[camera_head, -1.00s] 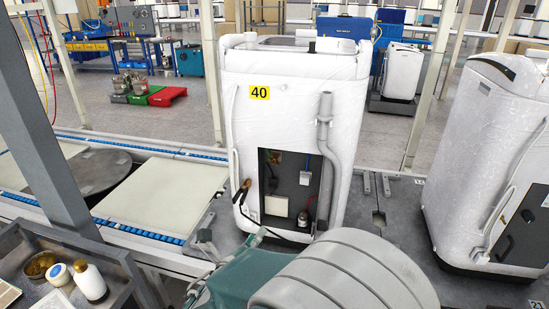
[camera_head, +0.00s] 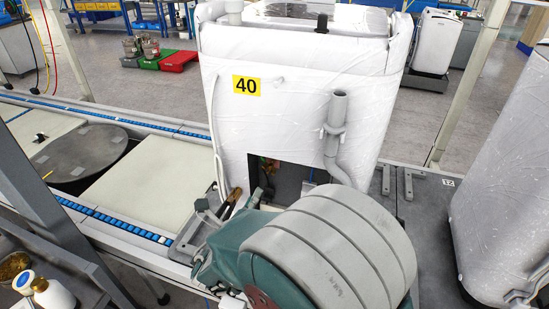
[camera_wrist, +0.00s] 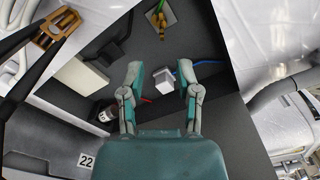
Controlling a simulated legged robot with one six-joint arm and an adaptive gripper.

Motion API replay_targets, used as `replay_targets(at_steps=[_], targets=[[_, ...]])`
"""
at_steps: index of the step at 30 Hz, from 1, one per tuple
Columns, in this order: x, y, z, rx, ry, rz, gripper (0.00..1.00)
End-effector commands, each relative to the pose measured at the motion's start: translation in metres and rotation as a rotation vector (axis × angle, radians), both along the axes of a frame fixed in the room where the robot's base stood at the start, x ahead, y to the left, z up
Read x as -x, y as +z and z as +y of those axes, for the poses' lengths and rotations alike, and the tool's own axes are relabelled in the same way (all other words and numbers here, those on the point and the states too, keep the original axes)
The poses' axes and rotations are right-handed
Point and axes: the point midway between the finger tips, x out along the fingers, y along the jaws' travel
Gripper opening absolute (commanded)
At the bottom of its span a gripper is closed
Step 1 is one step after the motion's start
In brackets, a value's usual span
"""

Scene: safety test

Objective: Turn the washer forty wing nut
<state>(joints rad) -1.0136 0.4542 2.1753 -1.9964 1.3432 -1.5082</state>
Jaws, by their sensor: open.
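The washer forty (camera_head: 295,115) is a tall, white, plastic-wrapped machine with a yellow "40" label (camera_head: 246,85). Its dark lower opening (camera_head: 291,178) is partly hidden behind my arm in the head view. In the wrist view, my gripper (camera_wrist: 157,74) is open and empty, facing a dark panel (camera_wrist: 215,100). A small pale block (camera_wrist: 166,82) with a blue wire shows just ahead, between the fingers. Yellow-green pieces (camera_wrist: 159,18) sit on a pale plate further up. I cannot make out a wing nut for certain.
A grey pipe (camera_head: 336,125) runs down the washer's front. A cream box (camera_wrist: 82,75) and a small dark-and-white part (camera_wrist: 105,113) lie left of the fingers. A brown-tipped clamp (camera_wrist: 57,27) is at upper left. Another wrapped washer (camera_head: 505,190) stands at right.

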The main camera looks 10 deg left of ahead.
Motion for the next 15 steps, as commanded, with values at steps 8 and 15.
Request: replay_targets(at_steps=[8,15], targets=[[-0.029,-0.001,-0.002,0.002,-0.004,0.0,0.43],[-0.074,-0.001,-0.006,0.0,-0.004,0.0,0.43]])
